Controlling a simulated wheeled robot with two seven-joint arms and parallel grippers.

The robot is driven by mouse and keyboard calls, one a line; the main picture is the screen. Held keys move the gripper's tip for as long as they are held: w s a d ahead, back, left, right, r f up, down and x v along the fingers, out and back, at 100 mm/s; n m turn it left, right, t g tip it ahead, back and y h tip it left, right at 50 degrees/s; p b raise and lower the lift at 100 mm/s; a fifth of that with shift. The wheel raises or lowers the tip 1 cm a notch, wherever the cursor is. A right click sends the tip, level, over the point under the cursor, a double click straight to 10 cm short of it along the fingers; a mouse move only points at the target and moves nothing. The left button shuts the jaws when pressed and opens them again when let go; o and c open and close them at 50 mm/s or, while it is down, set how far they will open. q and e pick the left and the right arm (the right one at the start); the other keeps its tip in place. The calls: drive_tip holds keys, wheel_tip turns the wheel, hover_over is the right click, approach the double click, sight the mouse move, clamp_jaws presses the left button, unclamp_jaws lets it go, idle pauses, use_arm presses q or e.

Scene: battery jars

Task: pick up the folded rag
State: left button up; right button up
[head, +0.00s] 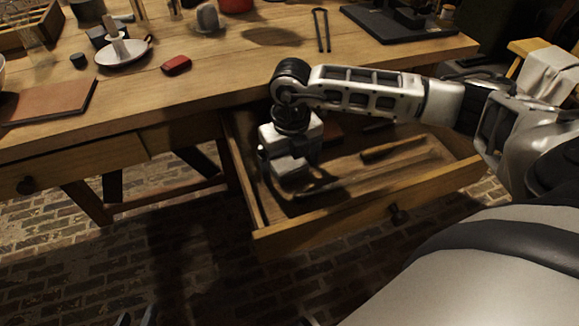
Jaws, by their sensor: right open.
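My right arm comes in from the right, and its gripper (287,178) points down into the open drawer (330,229), near the drawer's left side. The right gripper is open; its fingertips are partly lost in shadow, and what lies right under them is hidden. I cannot clearly make out a folded rag in the drawer. A pale cloth (553,70) hangs over a wooden stool at the far right, apart from the gripper. Small dark tips at the bottom left edge may be my left gripper (137,318); its jaws cannot be made out.
A brown tool (392,149) lies in the drawer, right of the gripper. The drawer's front and side walls stand close around the gripper. The workbench (215,75) above carries a red block (176,65), a white dish (123,54) and a brown board (47,101).

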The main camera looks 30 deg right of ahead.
sight(290, 164)
drive_tip(key=c, duration=1.1)
use_arm(q)
drive_tip(key=shift+d+r, duration=0.1)
use_arm(e)
drive_tip(key=shift+o, duration=0.2)
drive_tip(key=shift+r, duration=0.45)
wheel_tip(290, 164, up, 2)
drive_tip(key=shift+r+p, duration=0.1)
drive_tip(key=shift+p, duration=0.2)
use_arm(q)
drive_tip(key=shift+t, duration=0.4)
drive_tip(key=r+p, duration=0.1)
drive_tip(key=r, duration=0.1)
drive_tip(key=a+r, duration=0.1)
drive_tip(key=r, duration=0.1)
drive_tip(key=shift+s+r+p, duration=0.15)
drive_tip(key=shift+s+p, duration=0.05)
drive_tip(key=shift+p, duration=0.15)
use_arm(e)
drive_tip(key=s+a+r, duration=0.5)
drive_tip(key=s+r, duration=0.5)
drive_tip(key=s, duration=0.3)
drive_tip(key=shift+s, duration=0.1)
